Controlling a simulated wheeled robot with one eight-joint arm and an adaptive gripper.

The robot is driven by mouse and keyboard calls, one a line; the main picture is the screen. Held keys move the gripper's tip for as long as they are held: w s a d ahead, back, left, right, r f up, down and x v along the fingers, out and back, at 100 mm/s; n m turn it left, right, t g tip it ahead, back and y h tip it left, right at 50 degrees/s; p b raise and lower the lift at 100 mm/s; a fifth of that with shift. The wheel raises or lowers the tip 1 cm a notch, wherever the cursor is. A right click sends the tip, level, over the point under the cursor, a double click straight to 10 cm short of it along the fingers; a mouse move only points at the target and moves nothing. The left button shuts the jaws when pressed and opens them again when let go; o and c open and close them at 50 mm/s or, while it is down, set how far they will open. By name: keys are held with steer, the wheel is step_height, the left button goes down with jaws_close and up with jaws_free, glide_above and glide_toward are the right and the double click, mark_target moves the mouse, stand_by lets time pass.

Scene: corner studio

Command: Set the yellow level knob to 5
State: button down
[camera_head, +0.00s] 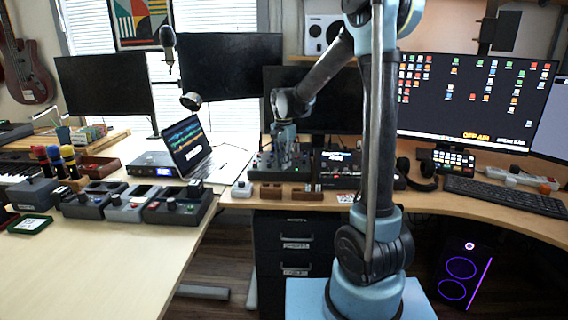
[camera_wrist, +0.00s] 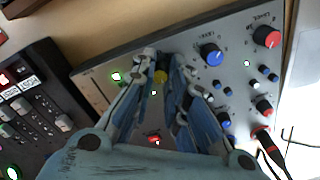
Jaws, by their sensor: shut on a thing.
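The yellow level knob (camera_wrist: 160,77) stands on a grey control panel (camera_wrist: 120,58) in the wrist view. My gripper (camera_wrist: 164,70) has its blue-grey fingers on either side of the knob and is shut on it. The fingers hide part of the knob, and I cannot read its pointer or scale. In the head view my gripper (camera_head: 284,150) reaches down to the panel (camera_head: 264,168) on the desk, and the knob cannot be made out there.
On the same panel are a blue knob (camera_wrist: 211,54), a red knob (camera_wrist: 266,36) and several smaller ones close to my fingers. A black mixer (camera_wrist: 40,100) lies to the left in the wrist view. A laptop (camera_head: 190,145) stands left of the panel in the head view.

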steer(key=shift+w+r+m, duration=0.1)
steer(key=shift+w+m, duration=0.1)
steer(key=shift+m, duration=1)
steer(key=c, duration=1.5)
jaws_free()
steer(key=shift+c, duration=0.2)
steer(key=shift+s, duration=0.1)
step_height(320, 180, up, 12)
